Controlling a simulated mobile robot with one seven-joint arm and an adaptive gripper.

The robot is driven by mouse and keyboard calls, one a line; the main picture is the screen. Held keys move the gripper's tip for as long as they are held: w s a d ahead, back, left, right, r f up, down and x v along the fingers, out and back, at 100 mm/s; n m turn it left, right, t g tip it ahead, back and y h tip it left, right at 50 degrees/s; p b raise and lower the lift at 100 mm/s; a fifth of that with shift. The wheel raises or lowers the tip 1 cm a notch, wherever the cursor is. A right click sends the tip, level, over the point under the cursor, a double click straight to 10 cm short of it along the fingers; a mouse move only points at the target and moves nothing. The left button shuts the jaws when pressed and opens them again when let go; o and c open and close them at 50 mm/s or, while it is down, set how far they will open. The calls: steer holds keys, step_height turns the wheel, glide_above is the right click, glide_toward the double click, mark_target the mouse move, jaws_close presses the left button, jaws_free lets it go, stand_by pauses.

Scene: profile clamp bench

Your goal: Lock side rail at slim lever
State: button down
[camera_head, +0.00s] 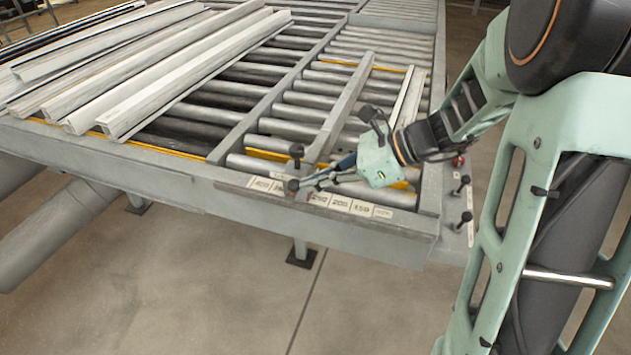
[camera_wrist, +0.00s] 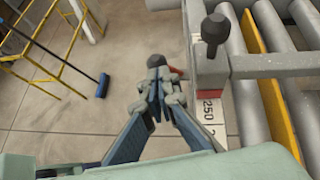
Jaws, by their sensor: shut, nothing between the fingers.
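The side rail (camera_head: 343,108) appears to be the grey bar lying lengthwise over the rollers; its near end also shows in the wrist view (camera_wrist: 209,68). A black-knobbed lever (camera_head: 297,151) stands upright at that end and shows in the wrist view (camera_wrist: 214,30). A second black knob (camera_head: 293,186), on a lever at the bench's front edge, lies just beyond my fingertips (camera_wrist: 156,61). I cannot tell which one is the slim lever. My gripper (camera_head: 306,184) is shut and empty, its fingertips (camera_wrist: 159,92) close to the second knob; contact is unclear.
A number scale (camera_head: 340,203) runs along the front edge. Two more knobbed levers (camera_head: 466,217) are on the right side. Long grey profiles (camera_head: 175,75) lie stacked at the left. A blue broom head (camera_wrist: 103,85) and a yellow stand (camera_wrist: 60,45) are on the floor beyond.

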steer(key=shift+w+a+r, duration=0.1)
steer(key=shift+a+r, duration=0.2)
steer(key=shift+a, duration=0.05)
steer(key=shift+w+a+r+p, duration=0.2)
steer(key=shift+a+r+p, duration=0.1)
steer(key=shift+a+p, duration=0.15)
steer(key=shift+w+a+r+p, duration=0.15)
steer(key=shift+a+r+p, duration=0.15)
steer(key=shift+a, duration=0.25)
steer(key=shift+w+a+r, duration=0.1)
steer(key=shift+w+a, duration=0.15)
steer(key=shift+a, duration=0.4)
steer(key=shift+w+a+r, duration=0.1)
steer(key=shift+w+a, duration=0.15)
steer(key=shift+a, duration=0.4)
steer(key=shift+a, duration=0.1)
steer(key=shift+p, duration=0.35)
